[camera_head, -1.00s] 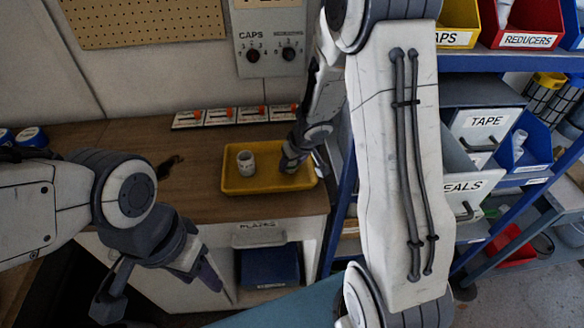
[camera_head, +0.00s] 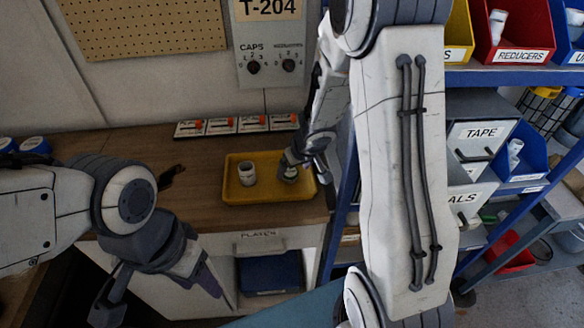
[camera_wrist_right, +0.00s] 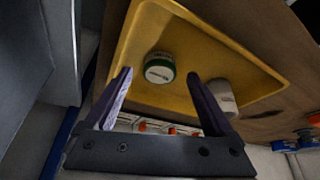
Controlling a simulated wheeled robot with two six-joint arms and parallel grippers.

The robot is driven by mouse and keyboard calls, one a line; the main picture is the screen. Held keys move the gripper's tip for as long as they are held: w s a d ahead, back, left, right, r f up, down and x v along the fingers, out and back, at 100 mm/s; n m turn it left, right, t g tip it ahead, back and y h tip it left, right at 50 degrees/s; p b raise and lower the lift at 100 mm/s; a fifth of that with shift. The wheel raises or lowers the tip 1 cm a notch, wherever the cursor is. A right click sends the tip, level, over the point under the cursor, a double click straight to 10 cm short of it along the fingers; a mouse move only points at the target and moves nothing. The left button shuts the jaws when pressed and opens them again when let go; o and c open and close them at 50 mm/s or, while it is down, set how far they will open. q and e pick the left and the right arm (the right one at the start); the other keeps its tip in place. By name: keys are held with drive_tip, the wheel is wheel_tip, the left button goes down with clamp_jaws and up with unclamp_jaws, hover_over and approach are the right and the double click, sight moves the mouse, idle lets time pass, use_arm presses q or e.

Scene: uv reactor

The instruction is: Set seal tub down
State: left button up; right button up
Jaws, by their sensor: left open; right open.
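The seal tub (camera_wrist_right: 159,67), a small round tub with a pale top and green band, stands in the yellow tray (camera_head: 262,197). In the head view the tub (camera_head: 289,174) shows partly beneath my right gripper (camera_head: 305,172). That gripper is open; in the right wrist view its two fingers (camera_wrist_right: 159,80) are spread on either side of the tub, with gaps to both. A second, whitish container (camera_head: 247,173) stands to the left in the same tray. My left gripper (camera_head: 163,297) is open and empty at the lower left, in front of the bench.
The tray sits on the wooden bench (camera_head: 207,155). A row of small white cards with orange parts (camera_head: 221,126) lies behind it. A labelled shelf (camera_head: 480,135) with bins stands at right. The bench is mostly clear left of the tray.

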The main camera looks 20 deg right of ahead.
drive_tip(key=s+a+r+n+h+p, duration=0.1)
drive_tip(key=s+r+p, duration=0.15)
drive_tip(key=r, duration=0.45)
drive_tip(key=s+a+r+p, duration=0.2)
drive_tip(key=r+p, duration=0.1)
drive_tip(key=r, duration=0.3)
drive_tip(key=s+a+r+n+g, duration=0.2)
drive_tip(key=s+a, duration=0.5)
drive_tip(key=s, duration=0.4)
drive_tip(key=s+a+r+n+g+y, duration=0.1)
drive_tip(key=s+a+r+n+g, duration=0.1)
drive_tip(key=s+a, duration=0.5)
drive_tip(key=s+r+n, duration=0.1)
drive_tip(key=s+r, duration=0.1)
drive_tip(key=s, duration=0.2)
drive_tip(key=shift+s+g, duration=0.25)
drive_tip(key=shift+g, duration=0.15)
